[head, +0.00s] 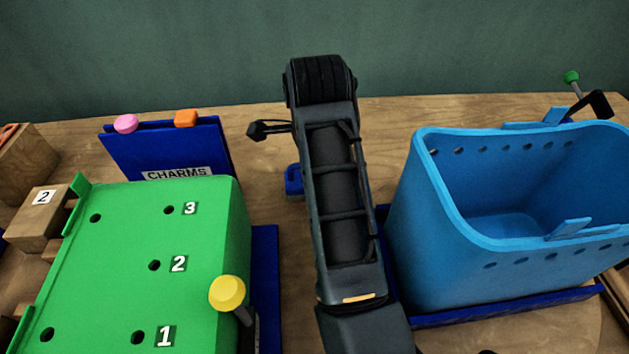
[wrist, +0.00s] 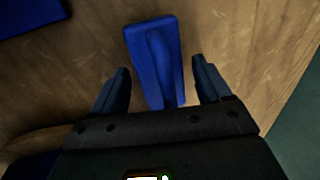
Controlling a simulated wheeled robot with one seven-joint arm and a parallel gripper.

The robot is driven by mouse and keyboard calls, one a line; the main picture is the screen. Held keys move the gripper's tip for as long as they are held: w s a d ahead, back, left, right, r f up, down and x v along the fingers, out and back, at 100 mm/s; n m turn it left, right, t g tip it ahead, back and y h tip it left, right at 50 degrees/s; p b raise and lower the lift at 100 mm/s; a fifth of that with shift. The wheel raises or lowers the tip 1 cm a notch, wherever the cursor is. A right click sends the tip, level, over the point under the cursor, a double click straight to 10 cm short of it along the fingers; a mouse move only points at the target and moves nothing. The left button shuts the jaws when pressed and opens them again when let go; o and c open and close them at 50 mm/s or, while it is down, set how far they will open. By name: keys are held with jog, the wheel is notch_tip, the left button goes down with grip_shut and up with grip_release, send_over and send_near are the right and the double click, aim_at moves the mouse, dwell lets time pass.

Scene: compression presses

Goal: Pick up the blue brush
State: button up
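The blue brush (wrist: 151,45) lies on the wooden table in the wrist view, with a raised handle running along its flat blue base. My gripper (wrist: 162,80) is open, with one dark finger on each side of the brush's near end. There are gaps between the brush and both fingers, and the near end of the brush is hidden by my gripper body. In the head view only a small part of the brush (head: 293,180) shows, left of my arm. My arm hides the rest, and my gripper's fingers are not visible there.
A green box (head: 200,260) with numbered holes and a yellow knob (head: 228,293) stands at the left. A blue panel labelled CHARMS (head: 160,152) stands behind it. A large blue bin (head: 430,230) stands at the right.

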jog(key=c, duration=1.2)
notch_tip(320, 180, up, 10)
jog(key=p, duration=0.4)
jog(key=shift+c, duration=0.2)
